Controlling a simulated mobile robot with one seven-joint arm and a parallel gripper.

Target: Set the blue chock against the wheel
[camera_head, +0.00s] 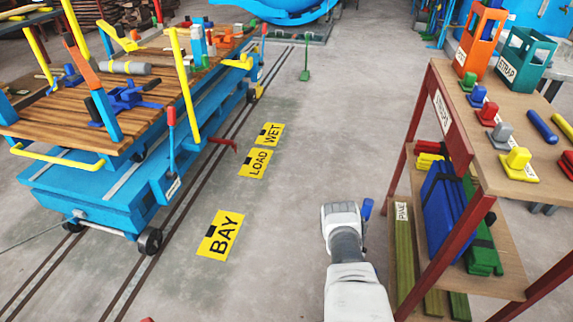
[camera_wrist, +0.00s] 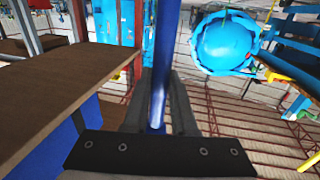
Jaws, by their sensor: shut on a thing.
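My gripper (camera_head: 357,212) is beside the rack, over open floor, seen from behind. A blue rod-shaped piece (camera_head: 367,209) sticks up at it; in the wrist view a long blue rod (camera_wrist: 163,65) stands between the fingers, which are shut on it. I cannot tell whether this is the handle of the blue chock; no wedge shows on it. The blue cart (camera_head: 100,205) stands on rails at left. Its near wheel (camera_head: 149,240) is dark, at the cart's front corner, well left of my gripper. Another wheel (camera_head: 252,94) shows farther back.
Yellow floor signs BAY (camera_head: 221,235), LOAD (camera_head: 256,163) and WET (camera_head: 271,134) lie between cart and gripper. A red piece (camera_head: 222,143) and a green upright piece (camera_head: 305,72) are on the floor. The rack's table (camera_head: 470,150) stands close at right.

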